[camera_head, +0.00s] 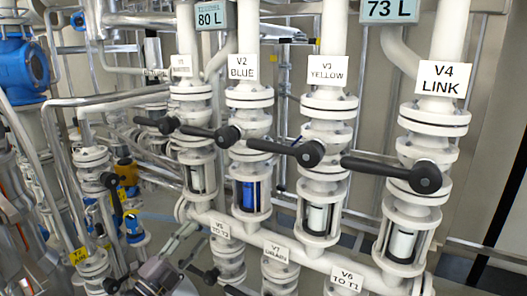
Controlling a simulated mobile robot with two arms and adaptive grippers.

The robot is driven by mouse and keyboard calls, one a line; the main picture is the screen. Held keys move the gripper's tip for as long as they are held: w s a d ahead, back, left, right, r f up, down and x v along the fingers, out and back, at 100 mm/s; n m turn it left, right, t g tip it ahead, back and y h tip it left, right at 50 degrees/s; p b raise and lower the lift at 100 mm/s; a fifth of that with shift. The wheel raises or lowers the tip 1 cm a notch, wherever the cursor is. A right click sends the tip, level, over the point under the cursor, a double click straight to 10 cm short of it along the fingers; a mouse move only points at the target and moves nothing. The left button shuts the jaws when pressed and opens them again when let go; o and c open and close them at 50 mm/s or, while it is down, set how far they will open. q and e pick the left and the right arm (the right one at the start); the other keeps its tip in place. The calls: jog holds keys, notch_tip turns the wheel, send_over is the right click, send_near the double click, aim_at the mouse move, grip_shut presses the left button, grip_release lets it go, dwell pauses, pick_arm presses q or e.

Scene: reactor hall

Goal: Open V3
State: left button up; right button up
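The V3 valve (328,122) is a white flanged valve on a vertical pipe, under a label reading V3 YELLOW (327,71). Its black lever (275,147) lies nearly level across the pipe, pointing left from a round hub. Below it is a sight glass (317,217) with pale contents. My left gripper (180,243) seems to be the grey shape at the lower left. It is well below and left of the V3 lever and apart from it. It is small and partly lost among pipes, so its opening is unclear. My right gripper is not in view.
The V4 lever (385,170) and V2 lever (203,132) flank V3, both pointing left. The V2 sight glass (249,194) is blue. A white manifold pipe (265,236) runs below, with valves V5 to V7 under it. Displays read 80 L (210,16) and 73 L (389,10).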

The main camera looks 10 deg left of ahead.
aim_at(258, 149)
pick_arm(q)
jog(key=s+d+r+m+g+h, duration=0.1)
jog(key=s+d+r+m+h, duration=0.1)
jog(key=s+r+m+h, duration=0.3)
jog(key=d+r+m+g+h, duration=0.1)
jog(key=d+r+m, duration=0.2)
jog(key=r, duration=0.3)
jog(key=s+d+r+m+g+h, duration=0.1)
jog(key=s+d+r+m+h, duration=0.1)
jog(key=s+r+m+h, duration=0.3)
jog(key=shift+n+y, duration=0.8)
jog(key=p+x, duration=0.2)
jog(key=x, duration=0.4)
jog(key=w+p+x, duration=0.1)
jog(key=p+x, duration=0.1)
jog(key=x, duration=0.4)
jog(key=a+p+x, duration=0.1)
jog(key=p+x, duration=0.2)
jog(key=x, duration=0.2)
jog(key=shift+w+d, duration=0.25)
jog(key=shift+w, duration=0.2)
jog(key=shift+w+d+r, duration=0.2)
jog(key=shift+w+d, duration=0.15)
jog(key=shift+d, duration=0.05)
jog(key=shift+c, duration=0.4)
grip_shut()
